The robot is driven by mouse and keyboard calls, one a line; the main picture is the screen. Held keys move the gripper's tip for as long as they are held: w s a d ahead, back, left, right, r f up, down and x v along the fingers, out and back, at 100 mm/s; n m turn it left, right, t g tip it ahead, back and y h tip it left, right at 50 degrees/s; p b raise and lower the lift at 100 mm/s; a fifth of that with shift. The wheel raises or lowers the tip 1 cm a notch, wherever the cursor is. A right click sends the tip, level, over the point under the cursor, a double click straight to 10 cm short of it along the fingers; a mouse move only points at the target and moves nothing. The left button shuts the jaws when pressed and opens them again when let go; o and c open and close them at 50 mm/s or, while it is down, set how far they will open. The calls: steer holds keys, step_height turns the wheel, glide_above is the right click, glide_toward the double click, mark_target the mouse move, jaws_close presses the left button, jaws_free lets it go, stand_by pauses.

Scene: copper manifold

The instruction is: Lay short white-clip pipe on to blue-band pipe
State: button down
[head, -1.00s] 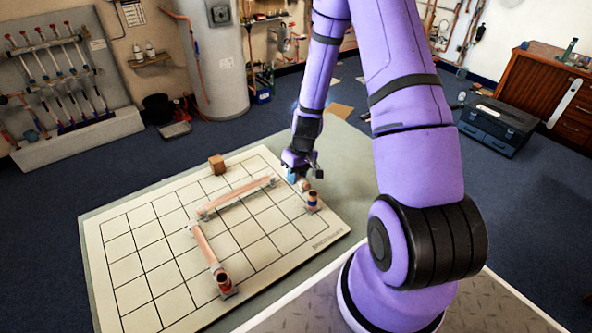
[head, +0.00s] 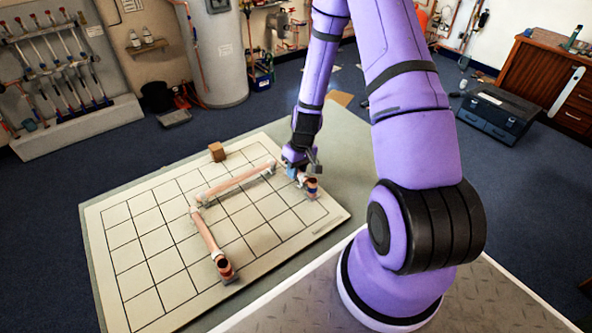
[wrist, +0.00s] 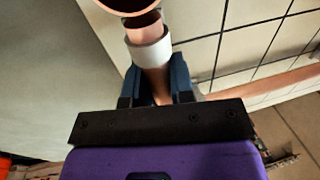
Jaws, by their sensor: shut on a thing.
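My gripper (head: 294,172) is over the right corner of the gridded board. It is shut on the short white-clip pipe (wrist: 146,22), whose white clip (wrist: 150,50) shows just beyond the fingers in the wrist view. The blue-band pipe (head: 311,192) stands at the board's right corner, close to the gripper. In the head view the held pipe's end overlaps it, and I cannot tell whether they touch. A round copper rim (wrist: 128,8) shows at the top of the wrist view, cut off by the edge.
A long copper pipe (head: 235,185) lies across the gridded board (head: 140,245). Another copper pipe (head: 207,237) runs toward the front to an upright copper end (head: 225,269). The board's left side is clear.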

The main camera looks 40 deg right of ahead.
steer(key=shift+f, duration=0.35)
steer(key=c, duration=0.9)
jaws_free()
steer(key=shift+a+v, duration=0.3)
steer(key=shift+v, duration=1.15)
steer(key=shift+a+v, duration=0.3)
steer(key=shift+v, duration=1.2)
steer(key=shift+a+v, duration=0.3)
steer(key=shift+v, duration=1.15)
steer(key=shift+r, duration=0.25)
